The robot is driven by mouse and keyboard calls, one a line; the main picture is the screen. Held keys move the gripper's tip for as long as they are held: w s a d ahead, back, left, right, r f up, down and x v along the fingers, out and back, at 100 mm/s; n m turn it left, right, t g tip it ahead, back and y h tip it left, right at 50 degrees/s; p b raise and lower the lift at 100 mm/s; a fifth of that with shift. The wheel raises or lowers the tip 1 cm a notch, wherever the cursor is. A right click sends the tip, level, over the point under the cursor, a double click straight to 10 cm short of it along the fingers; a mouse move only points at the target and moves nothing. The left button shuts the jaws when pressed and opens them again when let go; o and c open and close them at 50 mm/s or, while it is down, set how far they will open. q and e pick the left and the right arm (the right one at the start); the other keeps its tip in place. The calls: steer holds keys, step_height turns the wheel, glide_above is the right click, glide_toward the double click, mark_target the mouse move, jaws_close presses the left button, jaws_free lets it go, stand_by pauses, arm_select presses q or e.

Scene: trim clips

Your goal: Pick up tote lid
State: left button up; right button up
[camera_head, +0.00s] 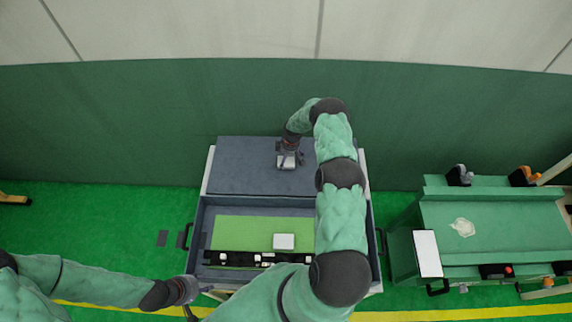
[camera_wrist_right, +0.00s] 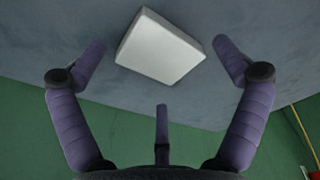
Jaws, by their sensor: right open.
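The tote lid (camera_head: 240,178) is a flat grey-blue panel behind the open tote (camera_head: 200,225). In the right wrist view the lid (camera_wrist_right: 60,40) fills the top, with a white block (camera_wrist_right: 160,48) on its surface. My right gripper (camera_head: 288,160) is over the lid, its purple fingers open and spread to either side of the block. I see no clear contact with it. My left gripper (camera_head: 187,292) is at the tote's front left corner; its fingers are too small to read.
Inside the tote are a green sheet (camera_head: 235,230), a white block (camera_head: 284,242) and a black strip (camera_head: 230,259) with small pieces. A green bench (camera_head: 490,240) stands to the right. A green wall (camera_head: 120,120) rises behind the lid. Floor at left is mostly clear.

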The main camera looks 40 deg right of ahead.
steer(key=shift+w+f, duration=0.15)
steer(key=shift+f, duration=1.15)
steer(key=shift+a, duration=0.1)
steer(key=c, duration=1.4)
steer(key=shift+r, duration=0.1)
steer(key=shift+c, duration=0.2)
